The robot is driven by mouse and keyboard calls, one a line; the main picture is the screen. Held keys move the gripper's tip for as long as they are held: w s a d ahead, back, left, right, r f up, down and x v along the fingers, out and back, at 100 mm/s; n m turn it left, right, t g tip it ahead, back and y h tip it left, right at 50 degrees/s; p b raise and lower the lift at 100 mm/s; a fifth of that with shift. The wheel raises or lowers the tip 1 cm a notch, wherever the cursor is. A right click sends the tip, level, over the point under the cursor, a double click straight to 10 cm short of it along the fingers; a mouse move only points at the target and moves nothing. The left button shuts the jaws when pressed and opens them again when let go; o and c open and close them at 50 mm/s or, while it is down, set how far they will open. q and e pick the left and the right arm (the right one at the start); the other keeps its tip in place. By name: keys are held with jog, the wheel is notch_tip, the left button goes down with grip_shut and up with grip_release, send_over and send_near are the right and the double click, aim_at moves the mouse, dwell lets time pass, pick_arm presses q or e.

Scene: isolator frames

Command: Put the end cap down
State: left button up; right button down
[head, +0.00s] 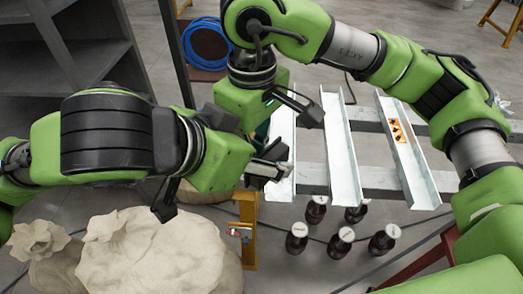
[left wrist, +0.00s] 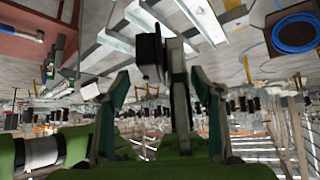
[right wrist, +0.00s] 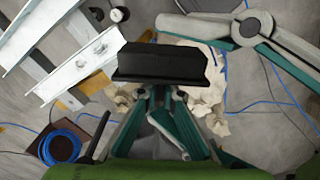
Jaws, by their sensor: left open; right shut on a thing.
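The end cap (right wrist: 160,62) is a black block with a wider flange along its lower edge. In the right wrist view it sits at the fingertips of my right gripper (right wrist: 165,95), which is shut on it and holds it above the floor. In the head view I cannot make out the end cap, as the arms cross there. My left gripper (head: 262,168) is open, close below the right gripper's wrist in the head view. Its spread fingers show in the left wrist view (left wrist: 160,112), with a dark shape beyond them that I cannot identify for sure.
Pale metal channels (head: 342,150) lie across grey rails at the right of centre. Several dark bottles (head: 340,243) with white lids stand below them. Grey shelving (head: 75,60) stands at the upper left, near a blue hose coil (head: 205,45).

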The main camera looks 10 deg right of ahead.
pick_arm(q)
jog(key=shift+w+d+f, duration=0.3)
jog(key=shift+d+f, duration=0.05)
jog(key=shift+f, duration=0.1)
